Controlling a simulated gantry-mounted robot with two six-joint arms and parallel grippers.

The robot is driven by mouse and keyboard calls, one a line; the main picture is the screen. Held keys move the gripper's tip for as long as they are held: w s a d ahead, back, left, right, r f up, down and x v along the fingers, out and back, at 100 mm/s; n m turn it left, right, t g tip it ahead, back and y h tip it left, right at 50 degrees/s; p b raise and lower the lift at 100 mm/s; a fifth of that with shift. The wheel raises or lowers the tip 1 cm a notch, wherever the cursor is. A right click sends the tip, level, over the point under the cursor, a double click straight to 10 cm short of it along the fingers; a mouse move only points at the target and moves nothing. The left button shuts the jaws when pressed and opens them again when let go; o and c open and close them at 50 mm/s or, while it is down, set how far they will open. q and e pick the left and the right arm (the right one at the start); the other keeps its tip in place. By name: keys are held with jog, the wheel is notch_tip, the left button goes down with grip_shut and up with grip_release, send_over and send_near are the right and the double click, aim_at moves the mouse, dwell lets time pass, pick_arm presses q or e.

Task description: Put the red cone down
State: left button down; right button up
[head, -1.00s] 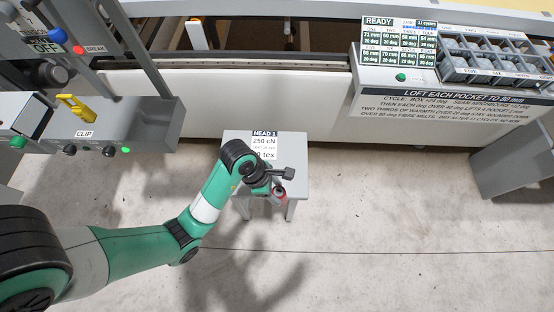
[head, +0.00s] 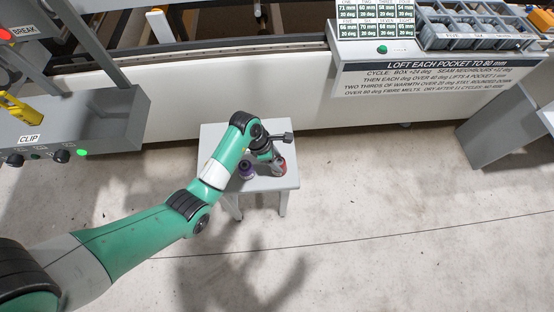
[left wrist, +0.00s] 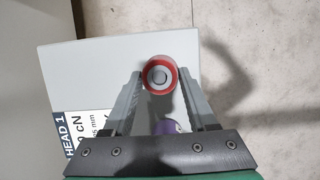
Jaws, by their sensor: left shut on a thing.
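My left gripper (head: 268,155) is shut on the red cone (head: 279,167) over the right part of a small grey stand. In the left wrist view the red cone (left wrist: 160,64) shows end-on as a red ring with a pale centre, between the two fingers (left wrist: 160,80). I cannot tell whether its base touches the stand top (head: 214,133). A purple cone (head: 246,170) stands on the stand to the left of the red one. It is partly hidden by the gripper's base in the left wrist view (left wrist: 171,126). My right gripper is not in view.
The stand's HEAD 1 label (left wrist: 74,135) is partly hidden. Behind the stand is the long white machine side (head: 240,100). A grey control box with a yellow clip (head: 20,109) is at left, and a grey bin rack (head: 475,30) at upper right. The floor in front is clear.

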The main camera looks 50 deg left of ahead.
pick_arm(q)
jog(key=shift+r, duration=0.1)
jog(key=shift+c, duration=1)
grip_release()
jog(key=shift+f, duration=0.2)
jog(key=shift+r, duration=0.3)
jog(key=p+v, duration=0.5)
jog(key=v, duration=0.6)
jog(key=shift+r+p, duration=0.3)
jog(key=shift+r, duration=0.1)
